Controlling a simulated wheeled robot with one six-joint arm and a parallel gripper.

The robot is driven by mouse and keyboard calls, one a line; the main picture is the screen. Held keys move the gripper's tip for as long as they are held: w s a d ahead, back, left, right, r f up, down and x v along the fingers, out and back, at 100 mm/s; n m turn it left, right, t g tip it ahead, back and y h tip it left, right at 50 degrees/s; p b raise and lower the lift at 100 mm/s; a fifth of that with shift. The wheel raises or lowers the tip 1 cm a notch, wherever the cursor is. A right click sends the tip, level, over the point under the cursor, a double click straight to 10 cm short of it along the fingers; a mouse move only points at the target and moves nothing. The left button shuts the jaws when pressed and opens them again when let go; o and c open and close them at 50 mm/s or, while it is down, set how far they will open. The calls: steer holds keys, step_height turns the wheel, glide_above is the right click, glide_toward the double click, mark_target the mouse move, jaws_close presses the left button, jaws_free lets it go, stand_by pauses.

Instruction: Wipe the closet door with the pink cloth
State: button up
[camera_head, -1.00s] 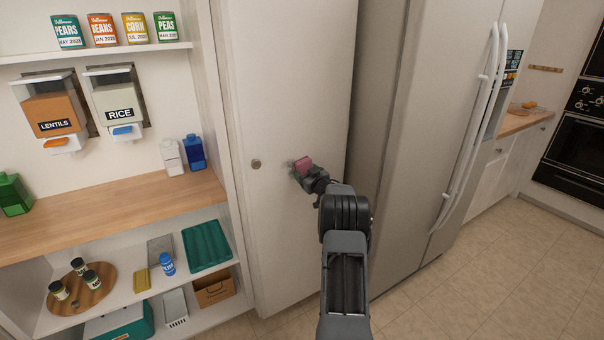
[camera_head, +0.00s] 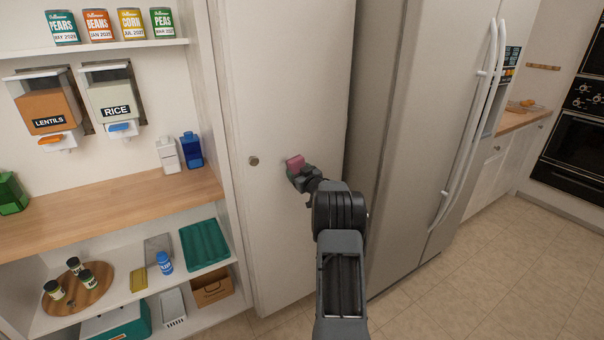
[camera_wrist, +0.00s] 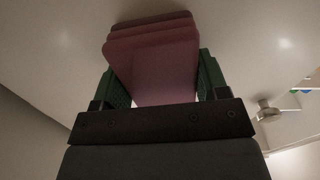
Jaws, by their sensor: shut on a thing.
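The closet door (camera_head: 300,80) is a tall white panel with a small round knob (camera_head: 253,161) near its left edge. The pink cloth (camera_head: 294,162) is a folded pad at the door's face, right of the knob. My gripper (camera_head: 299,174) is shut on it. In the wrist view the cloth (camera_wrist: 155,65) sits between the green finger pads of my gripper (camera_wrist: 160,85), its far edge at or very near the door surface (camera_wrist: 60,50). Actual contact cannot be told. No dirt mark shows clearly on the visible door.
Left of the door are open shelves with a wooden counter (camera_head: 110,210), dispensers (camera_head: 112,100), cans and a blue carton (camera_head: 191,150). A fridge (camera_head: 430,110) with long handles stands on the right. Tiled floor (camera_head: 490,270) is clear at lower right.

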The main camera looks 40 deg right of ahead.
mark_target(278, 173)
steer(key=shift+a, duration=0.1)
steer(key=shift+w+a+b, duration=0.15)
steer(key=shift+a+b, duration=0.5)
steer(key=shift+a, duration=0.5)
steer(key=shift+w+a+b, duration=0.2)
steer(key=shift+a+b, duration=0.45)
steer(key=shift+a, duration=0.5)
steer(key=shift+w+a+b, duration=0.15)
steer(key=shift+a+b, duration=0.5)
steer(key=shift+a, duration=0.5)
steer(key=shift+s+r+p, duration=0.1)
steer(key=shift+r+p, duration=1)
steer(key=shift+r, duration=0.4)
steer(key=shift+s+d+p, duration=0.2)
steer(key=shift+d+p, duration=0.75)
steer(key=shift+d, duration=0.85)
steer(key=shift+s+d+p, duration=0.2)
steer(key=shift+d+p, duration=0.7)
steer(key=shift+d, duration=0.85)
steer(key=shift+s+d+p, duration=0.2)
steer(key=shift+d+p, duration=0.75)
steer(key=shift+d, duration=0.85)
